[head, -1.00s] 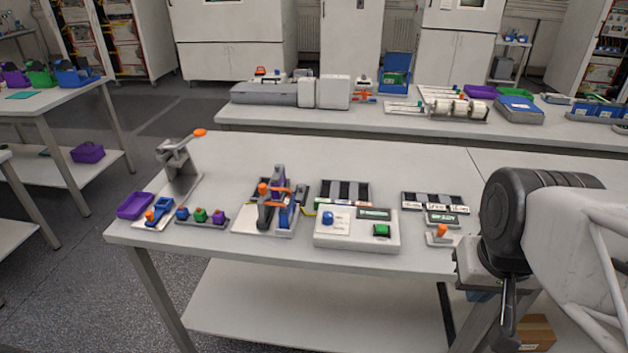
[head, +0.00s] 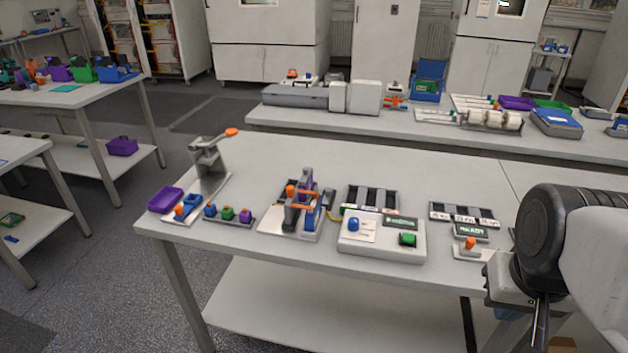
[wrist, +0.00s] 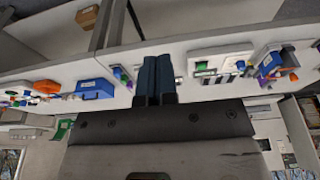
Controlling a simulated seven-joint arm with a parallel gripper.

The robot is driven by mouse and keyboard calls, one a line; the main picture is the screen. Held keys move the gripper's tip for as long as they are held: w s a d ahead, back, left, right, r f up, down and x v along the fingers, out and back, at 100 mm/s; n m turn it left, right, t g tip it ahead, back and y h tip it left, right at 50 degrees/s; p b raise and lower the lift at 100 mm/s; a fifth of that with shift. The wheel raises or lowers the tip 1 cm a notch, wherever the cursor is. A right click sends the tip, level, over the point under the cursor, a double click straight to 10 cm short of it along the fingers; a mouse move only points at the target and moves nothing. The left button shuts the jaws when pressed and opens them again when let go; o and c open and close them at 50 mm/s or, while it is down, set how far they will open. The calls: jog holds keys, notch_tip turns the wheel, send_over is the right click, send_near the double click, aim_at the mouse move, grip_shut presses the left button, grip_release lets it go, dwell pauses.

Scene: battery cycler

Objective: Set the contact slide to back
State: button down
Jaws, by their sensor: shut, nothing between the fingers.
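A small pale slide unit with an orange knob (head: 471,243) sits near the front right of the bench, below a small dark display. It looks like the contact slide, but I cannot read a label or tell its set position at this size. My gripper (head: 541,325) hangs at the right, in front of the bench edge and apart from the slide unit; its fingers are only partly visible there. In the wrist view my gripper (wrist: 155,62) shows two dark blue fingers together, with nothing held.
A white control box (head: 381,240) with a blue knob and green button stands left of the slide unit. A clamp fixture (head: 303,205) with orange parts, a purple tray (head: 165,200) and a lever press (head: 212,165) stand farther left. Bare bench top lies behind them.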

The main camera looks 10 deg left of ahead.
jog(key=c, duration=1.5)
grip_release()
jog(key=o, duration=0.5)
jog(key=shift+w+a+r, duration=0.25)
jog(key=shift+w, duration=0.3)
jog(key=shift+o, duration=0.3)
jog(key=w+a+r+n, duration=0.2)
jog(key=w+a, duration=0.5)
jog(key=w, duration=0.5)
jog(key=shift+w+r+n+g, duration=0.3)
jog(key=shift+r+n+g, duration=0.1)
jog(key=shift+r, duration=0.15)
jog(key=n+g, duration=0.2)
jog(key=n, duration=0.4)
send_over(290, 187)
jog(key=d, duration=0.1)
notch_tip(290, 187, down, 8)
jog(key=shift+s+f, duration=0.1)
jog(key=shift+f, duration=0.05)
jog(key=shift+a+f, duration=0.25)
jog(key=shift+a, duration=0.3)
